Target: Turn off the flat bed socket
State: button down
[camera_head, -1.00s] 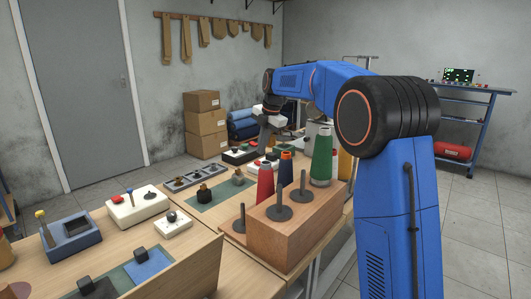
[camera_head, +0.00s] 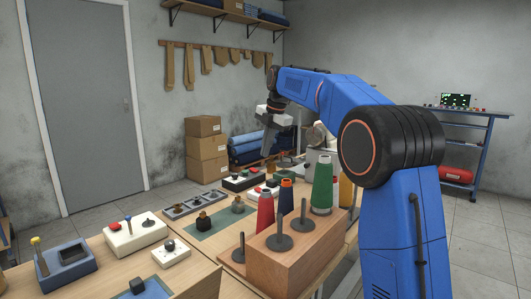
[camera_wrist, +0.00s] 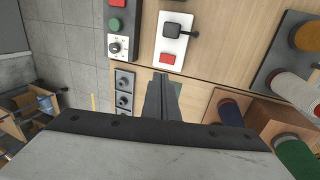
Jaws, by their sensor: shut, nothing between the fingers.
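A white plate with a black plug-like block, a short black lead and a red rocker shows at the top of the wrist view (camera_wrist: 172,42). It looks like a socket with a switch, but no label shows that it is the flat bed one. My gripper (camera_wrist: 160,80) is shut and empty, pointing down over the table just below this plate in the wrist view, apart from it. In the head view my gripper (camera_head: 285,160) hangs above the far part of the workbench. Whether the red rocker is on or off cannot be told.
A control box with red and green buttons and a knob (camera_wrist: 117,30) lies left of the plate. A grey strip of dark knobs (camera_wrist: 124,95) is near. Thread cones, one green (camera_head: 322,185) and one red (camera_head: 265,208), stand upright on the right side.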

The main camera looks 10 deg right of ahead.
aim_at(257, 189)
jog(key=shift+w+a+g+h, duration=0.4)
jog(key=shift+w+a+g, duration=0.1)
jog(key=shift+w+a, duration=0.2)
jog(key=f, duration=0.4)
jog(key=w+a+f, duration=0.1)
jog(key=f, duration=0.4)
jog(key=w+f, duration=0.1)
jog(key=f, duration=0.3)
jog(key=shift+a+f, duration=0.3)
jog(key=shift+f, duration=0.05)
jog(key=shift+f, duration=0.25)
jog(key=shift+s+d+r, duration=0.25)
jog(key=shift+s+d, duration=0.15)
jog(key=shift+s, duration=0.15)
jog(key=shift+r, duration=0.1)
dwell(0.3)
